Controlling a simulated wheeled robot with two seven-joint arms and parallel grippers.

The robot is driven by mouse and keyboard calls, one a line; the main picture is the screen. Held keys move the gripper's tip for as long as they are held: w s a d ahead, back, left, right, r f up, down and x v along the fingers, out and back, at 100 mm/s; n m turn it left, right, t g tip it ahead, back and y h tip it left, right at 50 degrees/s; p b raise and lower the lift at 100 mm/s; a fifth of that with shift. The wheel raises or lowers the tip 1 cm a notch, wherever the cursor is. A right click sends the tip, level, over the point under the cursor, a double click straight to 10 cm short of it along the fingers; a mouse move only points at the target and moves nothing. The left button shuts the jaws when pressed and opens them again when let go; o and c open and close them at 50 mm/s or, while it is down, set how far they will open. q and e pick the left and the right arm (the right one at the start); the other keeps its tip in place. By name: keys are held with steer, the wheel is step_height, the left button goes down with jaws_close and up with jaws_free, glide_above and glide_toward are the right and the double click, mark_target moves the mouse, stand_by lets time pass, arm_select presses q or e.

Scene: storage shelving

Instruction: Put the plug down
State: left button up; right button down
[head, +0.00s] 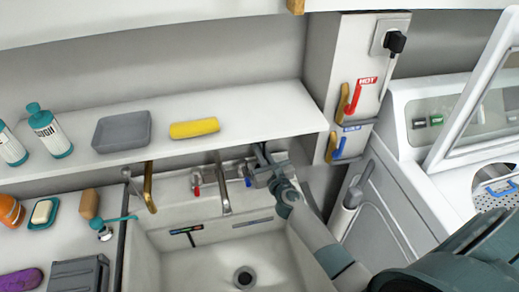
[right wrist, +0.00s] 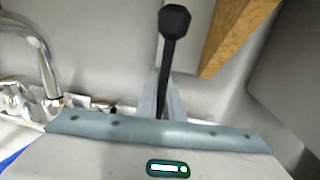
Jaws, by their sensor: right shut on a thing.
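My right gripper (head: 264,160) is at the back right corner of the sink, close to the front edge of the shelf. In the right wrist view it is shut on a dark plug (right wrist: 175,22), a faceted black head on a thin black stem, with the head pointing away from the wrist. The plug is hard to make out in the head view. The white sink (head: 185,265) has a round drain (head: 243,278) in its floor. A black electrical plug (head: 395,42) sits in the wall socket. My left gripper is not in view.
The tap (head: 222,190) stands left of my right gripper. A post with red and blue handles (head: 350,100) stands at right. The basin floor looks clear.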

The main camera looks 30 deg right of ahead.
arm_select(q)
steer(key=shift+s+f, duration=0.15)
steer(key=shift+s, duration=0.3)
arm_select(e)
steer(key=shift+f, duration=0.15)
